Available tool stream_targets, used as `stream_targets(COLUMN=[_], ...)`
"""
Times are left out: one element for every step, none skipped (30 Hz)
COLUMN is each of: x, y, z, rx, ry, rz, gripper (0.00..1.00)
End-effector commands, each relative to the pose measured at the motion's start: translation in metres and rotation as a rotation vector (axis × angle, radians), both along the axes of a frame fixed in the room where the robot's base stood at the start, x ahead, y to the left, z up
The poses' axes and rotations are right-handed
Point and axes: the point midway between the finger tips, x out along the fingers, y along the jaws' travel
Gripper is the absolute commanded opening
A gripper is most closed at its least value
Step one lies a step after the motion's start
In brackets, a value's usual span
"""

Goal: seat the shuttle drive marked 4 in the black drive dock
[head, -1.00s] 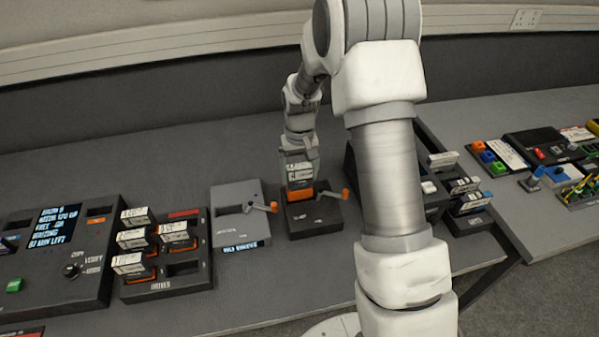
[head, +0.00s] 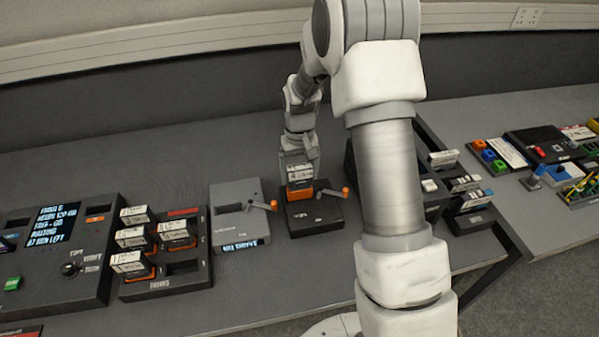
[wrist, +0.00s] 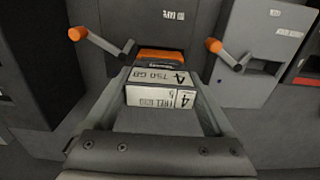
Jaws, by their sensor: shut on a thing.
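The drive marked 4 (head: 300,173) has a white label and an orange lower part. It stands upright at the black drive dock (head: 322,217). In the wrist view the drive (wrist: 160,97) shows a "4" and "750 GB", and its orange part lies toward the dock (wrist: 140,20). My gripper (head: 300,158) is above the dock, with its fingers on both sides of the drive; it also shows in the wrist view (wrist: 165,100). The dock's orange-tipped lever (head: 346,191) sticks out on its right. How deep the drive sits in the dock is hidden.
A grey dock (head: 238,225) with its own orange-tipped lever stands close on the left. Farther left are a rack (head: 200,278) holding several drives and a panel with a screen (head: 55,222). My arm hides part of a dark rack (head: 470,220) on the right.

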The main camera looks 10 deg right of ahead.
Motion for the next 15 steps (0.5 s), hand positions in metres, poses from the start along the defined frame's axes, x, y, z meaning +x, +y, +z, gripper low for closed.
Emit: stream_targets(x=[0.0004, 0.0004, 0.0004, 0.0004, 0.0004, 0.0004, 0.0004, 0.0004, 0.0004, 0.0004, 0.0004, 0.0004, 0.0004, 0.0004, 0.0004], y=[0.0000, 0.0000, 0.0000, 0.0000, 0.0000, 0.0000, 0.0000, 0.0000, 0.0000, 0.0000, 0.0000, 0.0000, 0.0000, 0.0000, 0.0000], z=[0.0006, 0.0006, 0.0006, 0.0004, 0.0002, -0.0003, -0.0007, -0.0013, -0.0023, -0.0030, -0.0039, -0.0050, -0.0058, -0.0065, -0.0074], rx=[0.000, 0.000, 0.000, 0.000, 0.000, 0.000, 0.000, 0.000, 0.000, 0.000, 0.000, 0.000, 0.000, 0.000, 0.000], ry=[-0.001, -0.001, -0.001, -0.001, -0.001, -0.001, -0.001, -0.001, -0.001, -0.001, -0.001, -0.001, -0.001, -0.001, -0.001], rz=[0.000, 0.000, 0.000, 0.000, 0.000, 0.000, 0.000, 0.000, 0.000, 0.000, 0.000, 0.000, 0.000, 0.000, 0.000], gripper=[0.08, 0.08, 0.08, 0.08, 0.08, 0.08, 0.08, 0.08, 0.08, 0.08, 0.08, 0.08, 0.08, 0.08, 0.08])
